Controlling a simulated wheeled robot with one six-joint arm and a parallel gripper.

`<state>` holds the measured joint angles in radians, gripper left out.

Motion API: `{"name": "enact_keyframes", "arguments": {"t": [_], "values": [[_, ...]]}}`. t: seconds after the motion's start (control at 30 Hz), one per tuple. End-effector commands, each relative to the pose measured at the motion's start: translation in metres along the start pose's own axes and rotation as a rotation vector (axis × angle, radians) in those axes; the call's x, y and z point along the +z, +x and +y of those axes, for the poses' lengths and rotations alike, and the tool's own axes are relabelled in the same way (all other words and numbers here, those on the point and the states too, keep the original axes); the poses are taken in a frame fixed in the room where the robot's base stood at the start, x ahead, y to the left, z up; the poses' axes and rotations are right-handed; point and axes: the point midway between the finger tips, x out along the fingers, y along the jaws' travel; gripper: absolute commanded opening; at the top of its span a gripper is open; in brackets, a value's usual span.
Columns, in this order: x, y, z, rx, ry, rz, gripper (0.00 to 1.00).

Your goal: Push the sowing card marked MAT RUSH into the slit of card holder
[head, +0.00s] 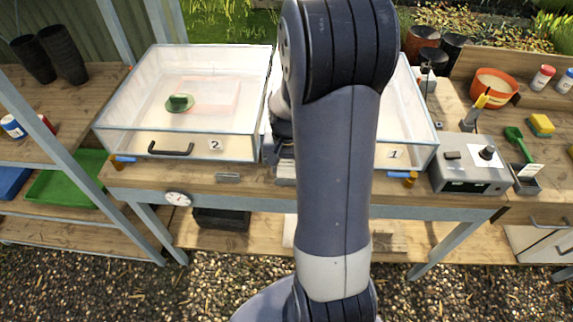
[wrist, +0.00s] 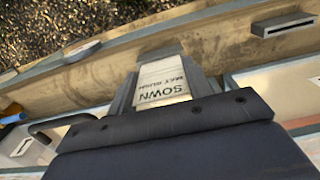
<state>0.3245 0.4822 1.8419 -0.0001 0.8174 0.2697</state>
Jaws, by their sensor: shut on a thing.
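The white sowing card (wrist: 162,82), its SOWN and MAT RUSH lettering upside down, is between the grey fingers of my gripper (wrist: 165,92) in the wrist view. My gripper is shut on it. A grey piece (wrist: 160,53) shows just beyond the card's far end; I cannot tell whether it is a holder or whether the card touches it. A pale card holder with a dark slit (wrist: 283,25) is on the wooden ledge at the upper right; a small grey holder also shows in the head view (head: 228,177), below box 2. My arm mostly hides the gripper there.
Clear box 2 (head: 120,138) with a black handle stands left of my arm, and box 1 (head: 424,135) right of it. A round dial (head: 178,199) is on the bench front. A grey device (head: 468,172) stands to the right.

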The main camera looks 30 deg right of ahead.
Motion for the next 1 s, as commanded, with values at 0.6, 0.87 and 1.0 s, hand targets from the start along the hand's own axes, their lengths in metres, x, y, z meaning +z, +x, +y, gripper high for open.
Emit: {"name": "enact_keyframes", "arguments": {"t": [0.6, 0.87, 1.0], "values": [[0.0, 0.0083, 0.0, 0.0, 0.0, 0.0, 0.27], [0.0, 0.008, 0.0, 0.0, 0.0, 0.0, 0.27], [0.0, 0.0081, 0.0, 0.0, 0.0, 0.0, 0.27]]}}
